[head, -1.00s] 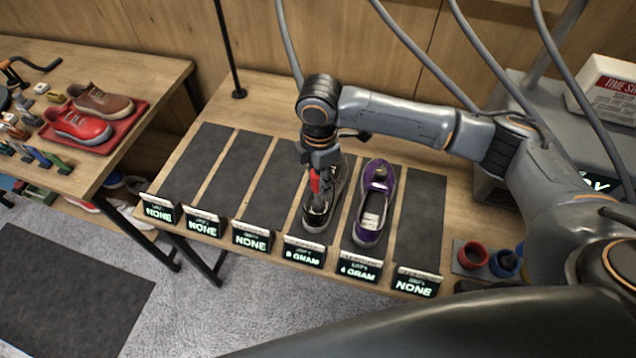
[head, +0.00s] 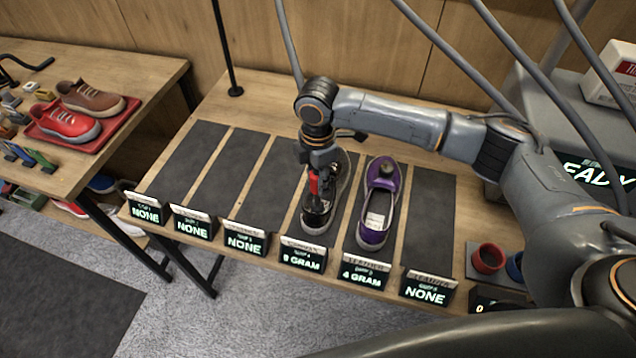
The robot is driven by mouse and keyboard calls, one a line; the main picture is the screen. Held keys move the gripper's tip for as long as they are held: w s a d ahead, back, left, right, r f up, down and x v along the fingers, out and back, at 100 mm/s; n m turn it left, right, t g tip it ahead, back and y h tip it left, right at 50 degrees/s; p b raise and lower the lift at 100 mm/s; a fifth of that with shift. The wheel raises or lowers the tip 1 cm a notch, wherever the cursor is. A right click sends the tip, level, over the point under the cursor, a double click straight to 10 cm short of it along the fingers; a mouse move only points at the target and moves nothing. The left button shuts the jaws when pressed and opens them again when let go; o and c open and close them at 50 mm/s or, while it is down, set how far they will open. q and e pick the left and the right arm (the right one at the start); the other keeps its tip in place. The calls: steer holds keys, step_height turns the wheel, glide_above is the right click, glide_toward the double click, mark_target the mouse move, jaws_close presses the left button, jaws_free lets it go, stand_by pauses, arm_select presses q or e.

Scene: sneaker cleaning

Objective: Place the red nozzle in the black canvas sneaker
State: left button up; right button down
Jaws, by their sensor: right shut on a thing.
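The black canvas sneaker (head: 340,183) lies on a dark mat strip behind the "8 GRAM" sign, with its toe end toward the back. My right gripper (head: 316,205) points down over the sneaker's opening and hides part of it. It is shut on the red nozzle (head: 313,184), which shows as a small red piece at the fingers. I cannot tell whether the nozzle or fingertips touch the sneaker's inside. My left gripper is not in view.
A purple sneaker (head: 380,200) lies close on the right, behind the "4 GRAM" sign. Other mat strips (head: 228,180) are empty. A red cup (head: 488,258) stands at the right. A red tray (head: 125,115) with two shoes is on the left table.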

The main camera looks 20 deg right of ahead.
steer(key=c, duration=1)
jaws_free()
steer(key=shift+o, duration=0.2)
steer(key=shift+r, duration=0.1)
step_height(320, 180, up, 11)
steer(key=b, duration=0.3)
steer(key=shift+r, duration=0.55)
